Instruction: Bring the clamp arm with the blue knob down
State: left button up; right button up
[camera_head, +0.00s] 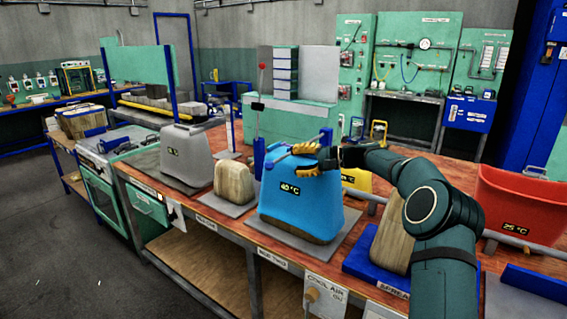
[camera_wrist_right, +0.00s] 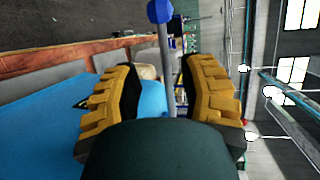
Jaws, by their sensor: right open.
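In the right wrist view a round blue knob (camera_wrist_right: 160,11) sits at the end of a thin grey clamp arm (camera_wrist_right: 167,65). My right gripper (camera_wrist_right: 158,78) is open, with one yellow-padded finger on each side of the arm. The knob lies past the fingertips. I cannot tell whether either finger touches the arm. In the head view my right gripper (camera_head: 279,160) is at the top of the blue container (camera_head: 295,208) marked 40 °C, and the knob is hard to make out there. My left gripper is not in view.
A grey container (camera_head: 187,160) and a tan block (camera_head: 234,184) stand to the left on the bench. An upright lever with a red knob (camera_head: 262,67) rises behind the blue container. A red bin (camera_head: 520,205) stands at the right. A second tan block (camera_head: 392,232) is partly behind my right arm.

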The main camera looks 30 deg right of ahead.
jog(key=v, duration=0.5)
jog(key=shift+s+d, duration=0.15)
jog(key=shift+s, duration=0.05)
dwell(0.4)
